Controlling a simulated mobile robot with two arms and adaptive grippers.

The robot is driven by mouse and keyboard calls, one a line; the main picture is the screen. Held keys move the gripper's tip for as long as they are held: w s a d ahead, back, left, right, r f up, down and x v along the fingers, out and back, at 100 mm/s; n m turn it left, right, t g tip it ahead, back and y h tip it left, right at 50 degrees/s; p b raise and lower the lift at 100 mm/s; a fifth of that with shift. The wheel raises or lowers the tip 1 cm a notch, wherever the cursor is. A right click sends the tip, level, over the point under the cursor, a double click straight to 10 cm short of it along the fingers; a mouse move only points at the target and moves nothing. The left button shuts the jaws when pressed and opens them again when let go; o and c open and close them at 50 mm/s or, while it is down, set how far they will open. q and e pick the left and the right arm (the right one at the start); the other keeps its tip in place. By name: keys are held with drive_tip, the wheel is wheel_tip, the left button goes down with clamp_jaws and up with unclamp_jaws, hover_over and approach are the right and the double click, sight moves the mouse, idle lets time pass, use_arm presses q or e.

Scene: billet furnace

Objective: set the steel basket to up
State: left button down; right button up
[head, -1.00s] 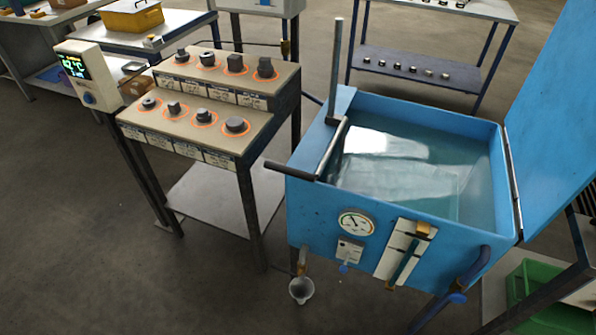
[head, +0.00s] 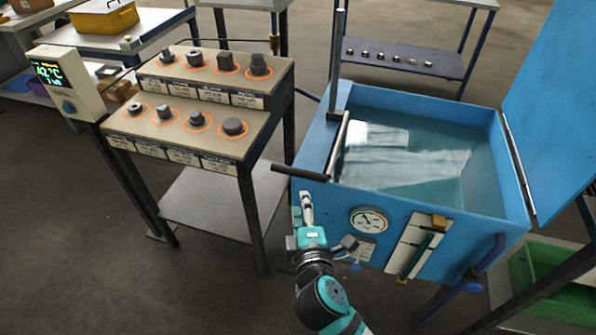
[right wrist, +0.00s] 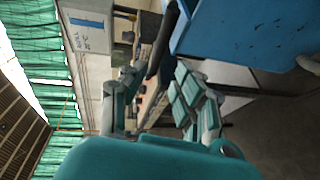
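A blue tank (head: 423,107) full of clear water stands at the right with its lid open. I cannot make out the steel basket under the glare on the water. A dark lever with a black handle (head: 298,173) sits at the tank's left rim, beside an upright steel post (head: 338,62). The handle sticks out to the left, past the tank's front corner. My right gripper (head: 309,210) is just below the handle, in front of the tank. In the right wrist view its teal-padded fingers (right wrist: 157,100) are apart, with the dark handle (right wrist: 163,50) beyond them. My left gripper is not in view.
A stepped bench (head: 190,100) with several dark metal parts in orange rings stands left of the tank. A display box (head: 66,82) is at its left. A gauge (head: 369,220) sits on the tank front. A green crate (head: 545,275) is at the lower right.

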sight(299, 176)
drive_tip(key=w, duration=0.4)
drive_tip(key=w+f, duration=0.1)
drive_tip(key=w, duration=0.3)
drive_tip(key=w+a+f, duration=0.1)
drive_tip(key=w, duration=0.3)
drive_tip(key=shift+w+f, duration=0.2)
clamp_jaws()
